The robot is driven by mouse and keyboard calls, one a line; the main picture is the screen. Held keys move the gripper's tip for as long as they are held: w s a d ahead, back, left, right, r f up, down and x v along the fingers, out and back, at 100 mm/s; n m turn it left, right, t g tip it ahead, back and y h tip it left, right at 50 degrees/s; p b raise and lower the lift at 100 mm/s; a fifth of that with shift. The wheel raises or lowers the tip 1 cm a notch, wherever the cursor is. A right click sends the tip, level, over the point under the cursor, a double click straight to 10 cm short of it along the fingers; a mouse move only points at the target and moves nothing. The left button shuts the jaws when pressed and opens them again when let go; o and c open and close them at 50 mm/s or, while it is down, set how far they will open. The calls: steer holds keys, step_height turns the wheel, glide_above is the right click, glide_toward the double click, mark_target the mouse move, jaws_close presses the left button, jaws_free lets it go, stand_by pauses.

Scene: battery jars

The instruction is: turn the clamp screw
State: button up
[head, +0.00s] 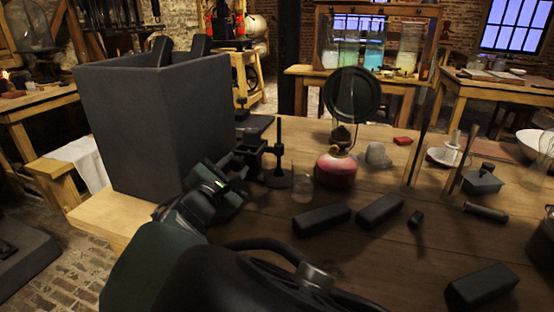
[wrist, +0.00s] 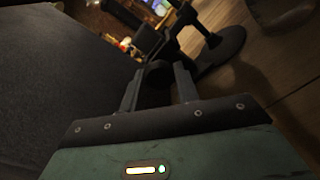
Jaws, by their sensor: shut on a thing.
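A dark clamp stand (head: 278,143) with a round base stands on the wooden table, right of the big grey box. Its base also shows at the upper right of the wrist view (wrist: 222,45). The clamp screw's dark round knob (wrist: 158,74) sits between my fingertips in the wrist view. My gripper (head: 240,162) reaches in low beside the box, left of the stand. It also shows in the wrist view (wrist: 158,84), with its two fingers shut on the knob. In the head view the screw is hard to make out behind the gripper.
The tall grey box (head: 135,130) stands close at the left. A glass beaker (head: 302,184) and a red oil lamp (head: 336,168) with a round dark disc are right of the stand. Dark blocks (head: 321,219) lie in front. Table between items at right is partly clear.

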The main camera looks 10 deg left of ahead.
steer(key=shift+m+b, duration=0.85)
steer(key=shift+m, duration=0.25)
steer(key=o, duration=1)
